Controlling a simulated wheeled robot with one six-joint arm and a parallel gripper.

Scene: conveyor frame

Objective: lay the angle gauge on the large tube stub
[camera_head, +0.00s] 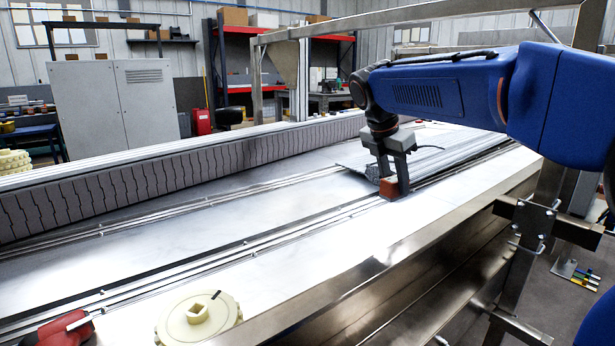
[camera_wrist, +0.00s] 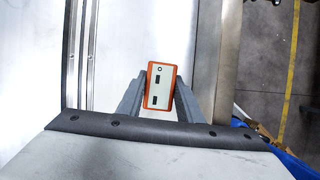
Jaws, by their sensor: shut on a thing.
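The angle gauge (camera_wrist: 160,87) is a small box with a pale face, an orange rim and dark marks. In the wrist view it sits between the two grey fingers of my gripper (camera_wrist: 161,95), which is shut on it. In the head view the gauge shows as a small orange-red block (camera_head: 389,188) at the fingertips of my gripper (camera_head: 393,180), low over the conveyor's bright surface. I cannot tell whether it touches that surface. I cannot make out the large tube stub in either view.
A cream toothed wheel (camera_head: 178,325) with a square hole lies on the conveyor's near end. A red object with a metal pin (camera_head: 62,330) is left of it. Metal rails (camera_head: 245,243) run along the conveyor. The bright middle surface is largely clear.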

